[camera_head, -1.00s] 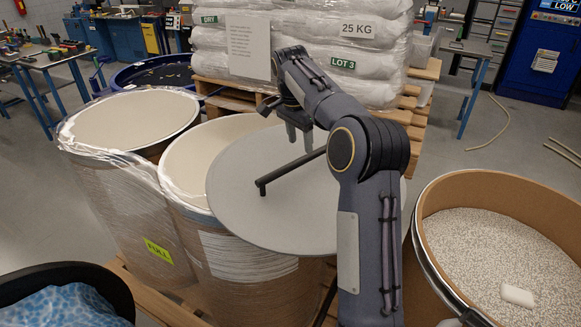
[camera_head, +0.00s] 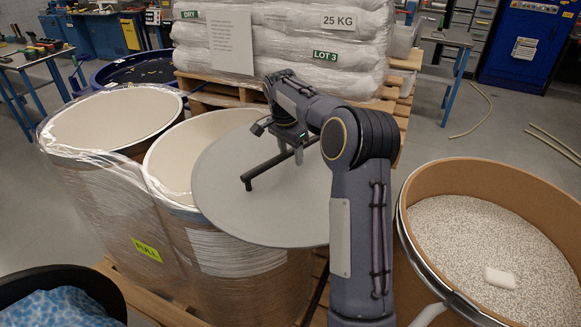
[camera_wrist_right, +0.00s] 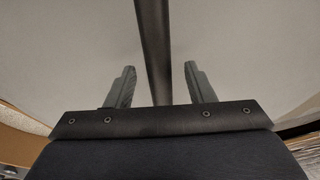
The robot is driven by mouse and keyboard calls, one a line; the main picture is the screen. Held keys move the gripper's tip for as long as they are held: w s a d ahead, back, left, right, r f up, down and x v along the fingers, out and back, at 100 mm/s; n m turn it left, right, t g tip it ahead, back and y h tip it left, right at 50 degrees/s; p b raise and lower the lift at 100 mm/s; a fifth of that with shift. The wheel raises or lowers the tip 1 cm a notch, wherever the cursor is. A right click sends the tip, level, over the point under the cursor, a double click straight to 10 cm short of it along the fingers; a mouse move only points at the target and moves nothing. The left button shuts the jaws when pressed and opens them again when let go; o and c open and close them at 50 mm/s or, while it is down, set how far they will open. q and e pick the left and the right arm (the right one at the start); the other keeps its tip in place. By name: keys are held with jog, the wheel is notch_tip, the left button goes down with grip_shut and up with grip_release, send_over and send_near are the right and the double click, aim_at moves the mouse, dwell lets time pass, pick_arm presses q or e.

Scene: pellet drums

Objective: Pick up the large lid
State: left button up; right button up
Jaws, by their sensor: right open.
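The large lid (camera_head: 240,215) is a grey disc with a dark bar handle (camera_head: 262,172) standing across its top. It lies tilted over the top of a wrapped drum in the middle of the head view. My right gripper (camera_head: 290,156) is over the lid at the handle. In the right wrist view the open fingers (camera_wrist_right: 160,85) stand on either side of the dark handle bar (camera_wrist_right: 153,45), with a gap on both sides. The grey lid surface (camera_wrist_right: 70,50) fills the background there. My left gripper is not in view.
Wrapped drums with pale contents (camera_head: 115,115) stand at left. An open brown drum of pellets (camera_head: 470,235) with a white scoop-like block (camera_head: 500,278) stands at right. Stacked white sacks (camera_head: 290,45) on a pallet rise behind the lid. A dark-rimmed bin with blue content is at lower left.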

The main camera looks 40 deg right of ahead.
jog(key=shift+f, duration=0.25)
dwell(0.3)
grip_shut()
dwell(1.2)
jog(key=shift+r, duration=0.15)
